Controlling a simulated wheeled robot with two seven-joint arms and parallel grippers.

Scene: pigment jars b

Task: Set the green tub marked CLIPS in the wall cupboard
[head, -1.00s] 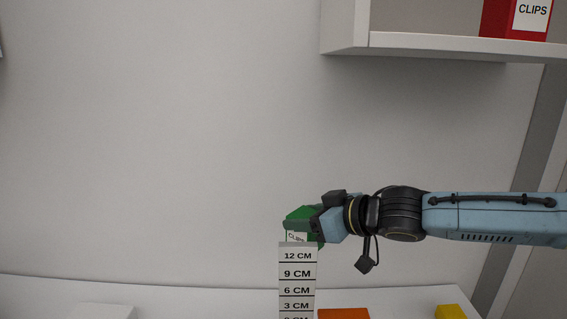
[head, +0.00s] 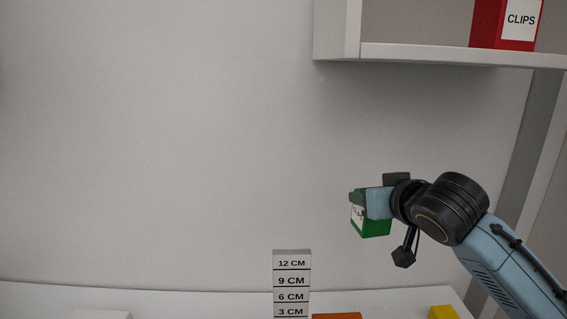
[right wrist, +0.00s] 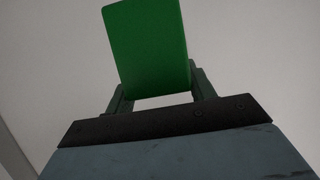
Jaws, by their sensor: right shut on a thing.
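The green tub (head: 376,226) with a white CLIPS label hangs in the air, a little tilted, below and in front of the wall cupboard. My right gripper (head: 372,203) is shut on it. The right wrist view shows the green tub (right wrist: 147,45) between the two fingers of the right gripper (right wrist: 158,88). The wall cupboard (head: 440,53) is at the upper right, and only its lower part shows. My left gripper is not in view.
A red tub (head: 489,25) marked CLIPS stands in the cupboard towards the right. Left of it the cupboard floor looks clear. A grey height gauge (head: 292,284) stands on the white counter (head: 200,296). An orange block (head: 337,316) and a yellow block (head: 442,313) are at the counter's front.

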